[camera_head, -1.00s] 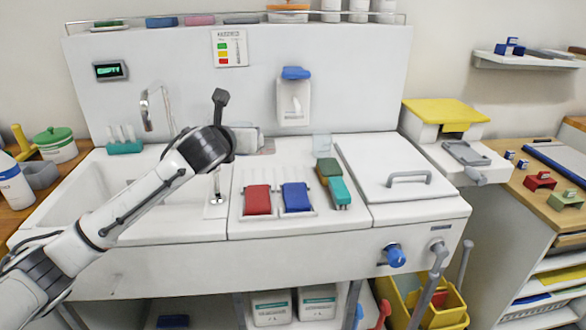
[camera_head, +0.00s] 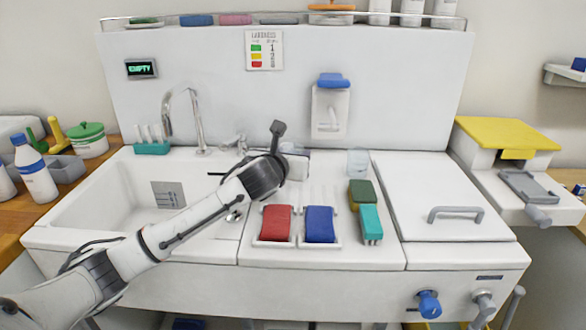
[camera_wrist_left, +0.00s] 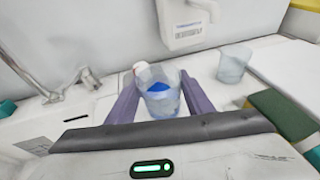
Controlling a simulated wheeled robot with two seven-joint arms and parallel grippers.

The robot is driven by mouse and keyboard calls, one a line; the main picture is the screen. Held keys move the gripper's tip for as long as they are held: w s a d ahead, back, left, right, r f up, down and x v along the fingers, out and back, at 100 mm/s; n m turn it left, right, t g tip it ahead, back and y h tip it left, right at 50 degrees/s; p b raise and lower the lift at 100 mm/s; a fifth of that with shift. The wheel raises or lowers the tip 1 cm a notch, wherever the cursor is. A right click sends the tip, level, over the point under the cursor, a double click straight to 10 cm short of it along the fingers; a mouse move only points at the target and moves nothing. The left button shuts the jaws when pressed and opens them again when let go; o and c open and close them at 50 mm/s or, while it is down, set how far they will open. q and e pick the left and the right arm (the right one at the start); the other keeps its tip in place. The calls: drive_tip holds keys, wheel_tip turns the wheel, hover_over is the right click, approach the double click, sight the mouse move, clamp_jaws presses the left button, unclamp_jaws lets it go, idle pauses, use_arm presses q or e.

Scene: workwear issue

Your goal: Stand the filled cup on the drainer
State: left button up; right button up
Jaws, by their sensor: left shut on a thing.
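My left gripper (camera_head: 296,163) is shut on a clear cup, mostly behind my wrist in the head view. In the left wrist view the cup (camera_wrist_left: 160,103) stands roughly upright between the two purple-grey fingers, with something blue showing in it. Its base is hidden, so I cannot tell whether it touches the surface. A second clear cup (camera_head: 358,162) stands at the back of the white drainer surface (camera_head: 335,180); it also shows in the left wrist view (camera_wrist_left: 234,63), right of my gripper. My right gripper is out of view.
The sink (camera_head: 105,205) and tap (camera_head: 198,125) are left. A dispenser (camera_head: 331,108) hangs behind; a lidded white box (camera_head: 440,200) is right.

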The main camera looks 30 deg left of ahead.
use_arm(q)
drive_tip(key=shift+f, duration=1.65)
drive_tip(key=shift+f, duration=0.1)
drive_tip(key=o, duration=1.1)
drive_tip(key=v, duration=1.2)
